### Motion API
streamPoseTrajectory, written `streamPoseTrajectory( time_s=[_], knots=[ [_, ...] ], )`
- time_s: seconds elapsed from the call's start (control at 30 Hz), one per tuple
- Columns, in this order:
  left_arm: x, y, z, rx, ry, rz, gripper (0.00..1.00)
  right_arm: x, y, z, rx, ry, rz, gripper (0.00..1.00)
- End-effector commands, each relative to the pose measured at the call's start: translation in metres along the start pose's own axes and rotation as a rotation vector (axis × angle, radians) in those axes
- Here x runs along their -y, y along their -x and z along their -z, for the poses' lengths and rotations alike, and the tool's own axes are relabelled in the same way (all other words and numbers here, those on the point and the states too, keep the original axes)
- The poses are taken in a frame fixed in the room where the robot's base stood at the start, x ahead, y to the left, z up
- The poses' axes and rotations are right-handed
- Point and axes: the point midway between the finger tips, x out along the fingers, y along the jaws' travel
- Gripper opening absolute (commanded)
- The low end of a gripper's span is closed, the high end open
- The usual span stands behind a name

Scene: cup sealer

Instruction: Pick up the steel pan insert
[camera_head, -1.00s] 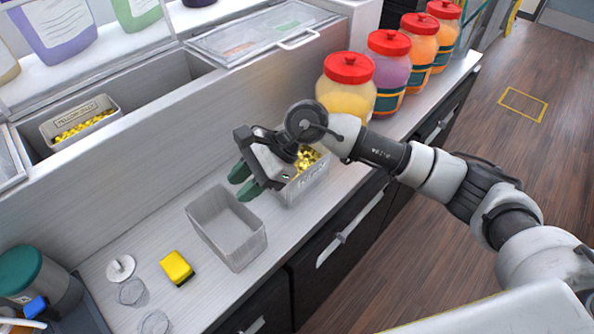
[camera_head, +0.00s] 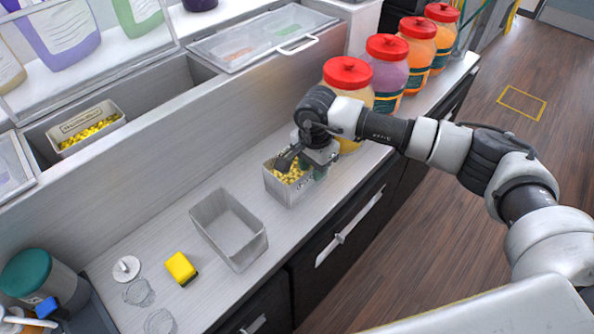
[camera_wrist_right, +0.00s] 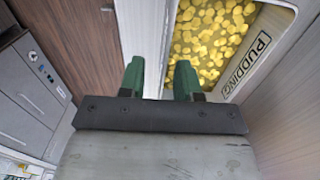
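A steel pan insert (camera_head: 290,192) filled with yellow pieces stands on the counter in the head view. In the right wrist view the pan (camera_wrist_right: 240,78) carries a "PUDDING" label and shows yellow contents. My right gripper (camera_head: 300,162) is over the pan's right end in the head view, hiding part of it. In the wrist view the green fingertips of my right gripper (camera_wrist_right: 158,78) are parted, with the pan's end wall between them. A gap shows between the fingers. A second, empty steel pan insert (camera_head: 229,232) stands to the left. My left gripper is not in view.
Several red-lidded jars (camera_head: 387,64) stand at the back right, the nearest close to my right wrist. A yellow sponge (camera_head: 181,268) and a white disc lie left of the empty pan. A labelled pan (camera_head: 88,128) sits in the raised well. The counter edge is near.

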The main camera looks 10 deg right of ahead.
Motion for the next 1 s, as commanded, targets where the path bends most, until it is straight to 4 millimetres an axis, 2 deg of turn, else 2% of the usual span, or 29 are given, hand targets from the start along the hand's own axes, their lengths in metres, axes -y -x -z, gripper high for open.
streamPoseTrajectory(
  time_s=[0.03,0.13,0.3,0.53,0.57,0.77,1.0],
  knots=[
    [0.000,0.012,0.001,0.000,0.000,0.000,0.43,0.001,-0.003,-0.001,0.003,0.000,-0.005,0.33],
    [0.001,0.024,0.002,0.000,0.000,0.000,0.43,0.004,-0.018,-0.001,0.003,-0.001,-0.007,0.33],
    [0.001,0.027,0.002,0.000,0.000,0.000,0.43,0.004,-0.039,-0.001,0.003,0.000,-0.002,0.33],
    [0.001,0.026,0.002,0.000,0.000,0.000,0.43,0.004,-0.042,0.000,0.001,0.000,0.000,0.33],
    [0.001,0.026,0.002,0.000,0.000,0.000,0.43,0.004,-0.042,0.000,0.001,0.000,0.000,0.31],
    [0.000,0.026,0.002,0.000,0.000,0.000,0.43,0.004,-0.042,0.000,0.002,0.000,0.000,0.01],
    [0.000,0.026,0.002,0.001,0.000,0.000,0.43,0.004,-0.042,0.000,0.002,0.000,0.000,0.00]
  ],
)
